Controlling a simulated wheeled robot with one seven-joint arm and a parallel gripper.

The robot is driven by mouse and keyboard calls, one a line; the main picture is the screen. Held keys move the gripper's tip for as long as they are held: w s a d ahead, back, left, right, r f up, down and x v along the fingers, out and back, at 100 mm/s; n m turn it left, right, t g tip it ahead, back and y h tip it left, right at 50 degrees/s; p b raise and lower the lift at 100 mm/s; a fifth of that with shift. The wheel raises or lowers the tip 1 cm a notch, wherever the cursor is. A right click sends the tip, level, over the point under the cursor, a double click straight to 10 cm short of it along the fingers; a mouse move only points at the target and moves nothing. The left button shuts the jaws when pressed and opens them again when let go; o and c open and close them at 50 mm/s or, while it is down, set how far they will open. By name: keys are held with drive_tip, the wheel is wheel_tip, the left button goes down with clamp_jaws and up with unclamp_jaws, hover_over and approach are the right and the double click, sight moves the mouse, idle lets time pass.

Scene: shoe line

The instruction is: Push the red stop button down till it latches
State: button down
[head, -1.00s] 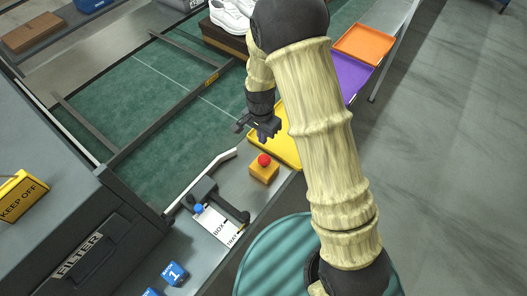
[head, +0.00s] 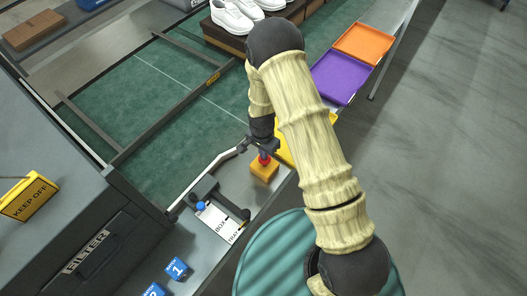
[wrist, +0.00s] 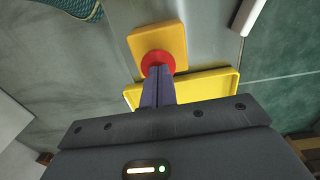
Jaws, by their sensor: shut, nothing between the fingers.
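The red stop button (head: 264,158) sits on top of a yellow box (head: 263,173) on the grey ledge beside the green conveyor. My gripper (head: 265,152) is directly above the button, pointing down, with its fingers together and nothing between them. In the wrist view the red button (wrist: 157,63) shows as a disc on the yellow box (wrist: 150,35), and the shut fingertips (wrist: 158,70) overlap its near edge. The fingertips are at or very close to the button top; I cannot tell for sure whether they touch it or how far down it is.
A yellow tray (head: 291,147) lies close beyond the button box, with purple (head: 340,79) and orange (head: 363,44) trays further back. A dark lever fixture (head: 205,193) with a blue knob (head: 200,206) and a white label card (head: 219,222) stand nearer on the ledge.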

wheel_tip(320, 180, down, 2)
drive_tip(key=shift+f+b, duration=0.1)
drive_tip(key=shift+b, duration=0.85)
drive_tip(key=shift+s+d+f, duration=0.15)
drive_tip(key=shift+s+f, duration=0.1)
drive_tip(key=shift+s, duration=0.1)
drive_tip(key=r+p, duration=0.1)
drive_tip(key=r, duration=0.1)
drive_tip(key=r+p, duration=0.1)
drive_tip(key=r, duration=0.1)
drive_tip(key=r+p, duration=0.1)
drive_tip(key=shift+w+r, duration=0.25)
drive_tip(key=shift+r, duration=0.15)
drive_tip(key=shift+r+b, duration=0.25)
drive_tip(key=shift+b, duration=0.1)
wheel_tip(320, 180, up, 9)
drive_tip(key=b, duration=0.2)
drive_tip(key=shift+w+a, duration=0.25)
drive_tip(key=shift+a, duration=0.05)
